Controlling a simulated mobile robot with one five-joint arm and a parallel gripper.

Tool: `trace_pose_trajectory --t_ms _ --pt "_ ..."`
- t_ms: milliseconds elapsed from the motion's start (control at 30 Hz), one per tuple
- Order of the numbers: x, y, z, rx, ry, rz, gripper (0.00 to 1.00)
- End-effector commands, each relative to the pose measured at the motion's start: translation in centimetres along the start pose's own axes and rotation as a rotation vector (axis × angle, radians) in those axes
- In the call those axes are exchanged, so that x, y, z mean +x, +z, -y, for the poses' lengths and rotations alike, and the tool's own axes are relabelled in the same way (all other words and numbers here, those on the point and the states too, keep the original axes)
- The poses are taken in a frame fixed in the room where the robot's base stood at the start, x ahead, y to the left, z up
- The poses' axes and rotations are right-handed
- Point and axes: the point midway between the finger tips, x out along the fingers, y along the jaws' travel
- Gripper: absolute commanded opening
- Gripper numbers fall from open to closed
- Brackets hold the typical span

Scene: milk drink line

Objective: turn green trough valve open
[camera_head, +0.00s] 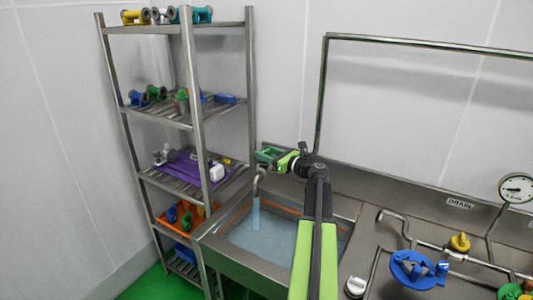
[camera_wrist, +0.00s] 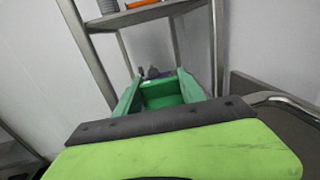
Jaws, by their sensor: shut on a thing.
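My gripper (camera_head: 268,154) is at the far end of my arm, at the back left corner of the steel trough, by a curved metal spout (camera_head: 260,177). In the wrist view its two green fingers (camera_wrist: 158,84) stand on either side of a bright green part (camera_wrist: 162,100), which I take to be the green trough valve's handle; the gripper is shut on it. Green on green makes the handle's exact angle hard to tell. A pale blue stream (camera_head: 256,214) hangs below the spout over the trough (camera_head: 216,246), which holds bluish water (camera_head: 262,236).
A steel rack (camera_head: 194,90) with fittings on several shelves stands close left of the gripper. Right of the trough are a blue valve (camera_head: 410,268), a yellow knob (camera_head: 459,242), another green part (camera_head: 509,292), pipes and a gauge (camera_head: 516,188). A steel rail frame (camera_head: 322,95) rises behind.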

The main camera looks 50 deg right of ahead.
Motion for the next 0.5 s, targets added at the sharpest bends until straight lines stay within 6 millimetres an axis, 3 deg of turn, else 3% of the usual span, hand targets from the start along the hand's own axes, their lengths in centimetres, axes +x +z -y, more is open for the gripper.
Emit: trace_pose_trajectory --t_ms 500 --pt "-0.03 0.0 0.06 0.0 0.164 0.0 0.06"
